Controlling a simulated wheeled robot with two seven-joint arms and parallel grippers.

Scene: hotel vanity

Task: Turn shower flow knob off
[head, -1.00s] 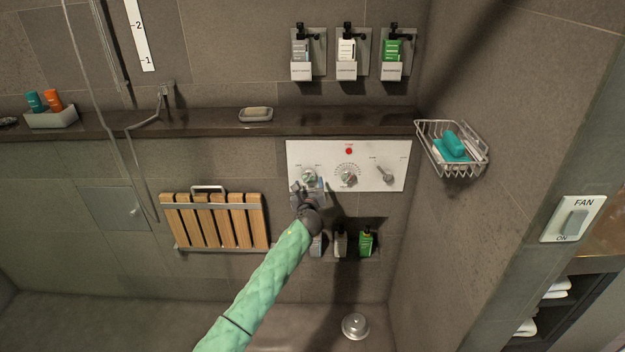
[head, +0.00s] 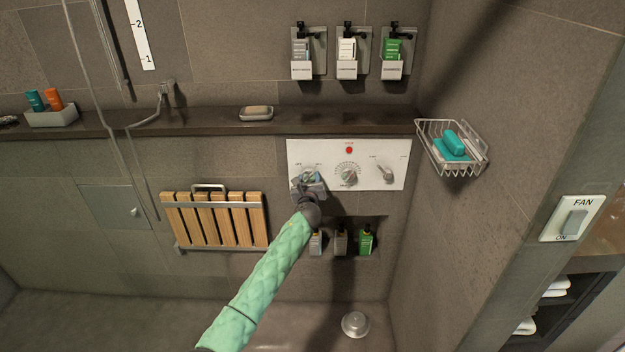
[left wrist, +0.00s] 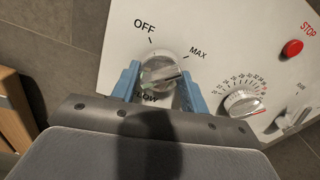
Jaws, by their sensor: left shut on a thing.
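A white control panel (head: 397,160) is on the tiled wall. Its left knob, the flow knob (left wrist: 160,74), is silver and round with a raised grip bar. OFF, MAX and LOW are printed around it. My left gripper (head: 308,182) is at this knob; in the left wrist view its blue fingers (left wrist: 159,88) are on either side of the knob and shut on it. The bar lies roughly across the wrist picture, and which mark it points to is hard to tell. In the head view the gripper partly hides the knob. My right gripper is not in view.
A temperature dial (head: 348,174), a lever-like knob (head: 385,173) and a red stop button (head: 349,150) are to the right on the panel. A dark ledge (head: 210,120) runs above. Bottles (head: 365,241) stand in a niche below, and a wire basket (head: 470,160) hangs at right.

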